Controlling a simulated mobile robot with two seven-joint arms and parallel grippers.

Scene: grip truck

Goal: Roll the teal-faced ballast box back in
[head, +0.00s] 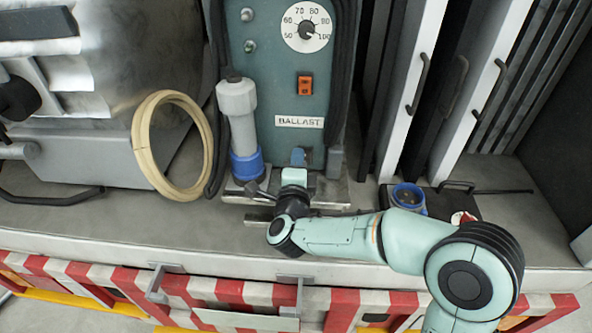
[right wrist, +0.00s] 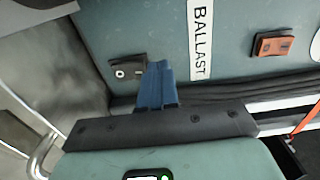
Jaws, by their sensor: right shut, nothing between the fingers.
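The teal-faced ballast box (head: 265,90) stands upright at the back of the grey deck, with a white BALLAST label, an orange switch and a round dial on its face. Its face also fills the upper part of the right wrist view (right wrist: 130,35). My right gripper (head: 298,156) is at the lower part of the face, just below the label. Its blue fingers (right wrist: 157,88) are shut with nothing between them. I cannot tell whether the fingertips touch the face. A metal plate (head: 335,192) lies under the box, partly hidden by my arm. My left gripper is not in view.
A grey and blue plug (head: 238,125) stands left of the box's face, beside a tan hose coil (head: 148,140). White panels with black handles (head: 417,80) stand at right. A blue round socket (head: 408,197) sits behind my forearm. A red-and-white striped edge (head: 225,292) runs along the front.

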